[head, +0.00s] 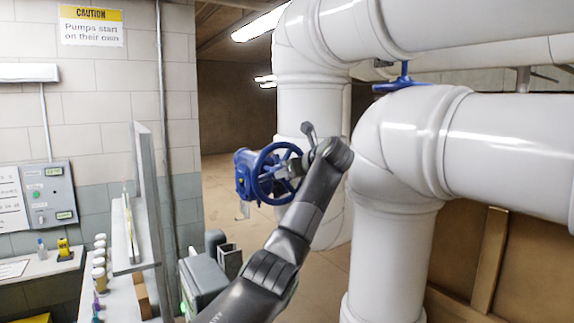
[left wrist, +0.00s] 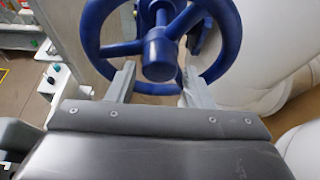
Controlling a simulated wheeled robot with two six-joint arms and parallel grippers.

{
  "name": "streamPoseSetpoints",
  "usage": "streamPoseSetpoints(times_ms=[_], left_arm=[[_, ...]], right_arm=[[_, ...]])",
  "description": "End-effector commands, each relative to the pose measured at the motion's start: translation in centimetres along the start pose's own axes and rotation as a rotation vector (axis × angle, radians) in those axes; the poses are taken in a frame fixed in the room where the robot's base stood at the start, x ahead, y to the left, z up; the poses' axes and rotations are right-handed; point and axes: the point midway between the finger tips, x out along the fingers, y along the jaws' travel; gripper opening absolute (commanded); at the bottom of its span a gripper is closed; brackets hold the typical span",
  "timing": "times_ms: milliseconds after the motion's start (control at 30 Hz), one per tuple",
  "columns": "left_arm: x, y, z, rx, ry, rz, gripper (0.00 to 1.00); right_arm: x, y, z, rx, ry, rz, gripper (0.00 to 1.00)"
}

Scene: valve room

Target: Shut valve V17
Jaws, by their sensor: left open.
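A blue valve with a round spoked handwheel (head: 262,178) stands left of the white vertical pipe in the head view. A small pale tag (head: 244,210) hangs under it, too small to read. My left gripper (head: 292,169) is at the right side of this wheel. In the left wrist view, the wheel (left wrist: 228,40) fills the upper middle, with its hub (left wrist: 160,53) facing the camera. The left fingers (left wrist: 160,70) are apart, one on each side of the hub, near the lower rim. Whether they touch the wheel cannot be told. My right gripper is not seen.
Large white pipes (head: 395,150) fill the right side, close to my left arm. Another blue handwheel (head: 402,83) sits on top of one pipe. A shelf with several small jars (head: 99,262) and a grey wall panel (head: 48,192) are at the left.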

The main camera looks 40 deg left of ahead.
Motion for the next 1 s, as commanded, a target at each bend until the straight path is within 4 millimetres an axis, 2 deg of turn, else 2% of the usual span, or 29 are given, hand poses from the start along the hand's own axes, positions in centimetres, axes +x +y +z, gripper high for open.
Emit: streamPoseSetpoints(times_ms=[33,200,567,900,933,1000], left_arm=[[0.6,0.0,0.3,0.003,0.001,0.003,0.47],[2.2,0.0,0.1,0.002,0.001,0.002,0.47],[2.6,0.0,-0.1,0.0,0.0,0.0,0.47],[2.6,0.0,0.0,0.0,0.0,0.0,0.03],[2.6,0.0,0.0,0.0,0.0,0.0,0.0],[2.6,0.0,0.0,0.0,0.0,0.0,0.0]], right_arm=[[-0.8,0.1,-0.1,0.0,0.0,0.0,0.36],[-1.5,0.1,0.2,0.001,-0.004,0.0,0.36],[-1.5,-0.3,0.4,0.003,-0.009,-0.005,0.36],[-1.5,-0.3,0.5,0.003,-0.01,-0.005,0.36],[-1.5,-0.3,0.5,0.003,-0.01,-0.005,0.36],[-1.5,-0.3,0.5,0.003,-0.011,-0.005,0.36]])
